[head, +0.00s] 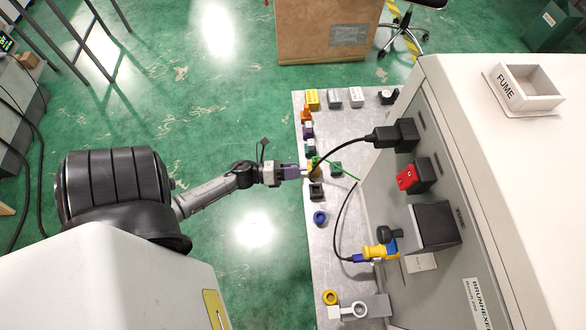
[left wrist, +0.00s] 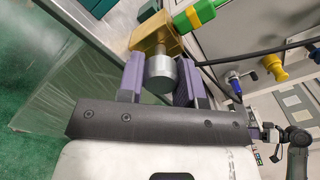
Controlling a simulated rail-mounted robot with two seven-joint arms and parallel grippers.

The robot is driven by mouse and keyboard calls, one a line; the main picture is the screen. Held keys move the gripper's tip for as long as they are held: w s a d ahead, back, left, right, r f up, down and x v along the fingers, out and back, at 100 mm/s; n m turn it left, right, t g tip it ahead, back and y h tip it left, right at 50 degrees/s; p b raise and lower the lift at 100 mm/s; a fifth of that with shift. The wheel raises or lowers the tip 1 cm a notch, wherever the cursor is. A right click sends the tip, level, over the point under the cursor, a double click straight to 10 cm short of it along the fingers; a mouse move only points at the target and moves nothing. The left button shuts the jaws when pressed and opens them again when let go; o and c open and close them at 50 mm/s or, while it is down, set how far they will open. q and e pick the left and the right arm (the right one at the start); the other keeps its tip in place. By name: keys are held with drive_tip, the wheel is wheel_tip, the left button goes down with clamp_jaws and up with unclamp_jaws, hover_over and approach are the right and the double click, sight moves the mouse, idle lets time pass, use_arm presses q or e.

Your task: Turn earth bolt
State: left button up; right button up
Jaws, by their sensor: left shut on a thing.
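The earth bolt shows in the left wrist view as a short grey cylinder (left wrist: 161,76) in front of a brass block (left wrist: 153,42). A green and yellow earth lead (left wrist: 194,16) runs from the block. In the head view the green lead (head: 338,170) ends near my left gripper (head: 303,172) at the bench's left edge. My left gripper has its purple fingers on both sides of the grey cylinder and is shut on it; the fingers also show in the left wrist view (left wrist: 162,84). The bolt is mostly hidden in the head view.
The grey bench (head: 330,240) carries several small coloured blocks along its left side. The white machine (head: 480,130) stands to the right, with a black plug (head: 392,135), a red switch (head: 412,177) and a yellow connector (head: 378,252). Black cables hang close to the gripper. Open floor lies left of the bench.

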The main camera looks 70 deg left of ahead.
drive_tip(key=shift+d, duration=0.15)
use_arm(q)
drive_tip(key=o, duration=0.9)
drive_tip(key=shift+o, duration=0.2)
drive_tip(key=b+v, duration=0.1)
drive_tip(key=v, duration=1.3)
use_arm(e)
drive_tip(key=shift+f, duration=0.5)
use_arm(q)
drive_tip(key=shift+w, duration=0.1)
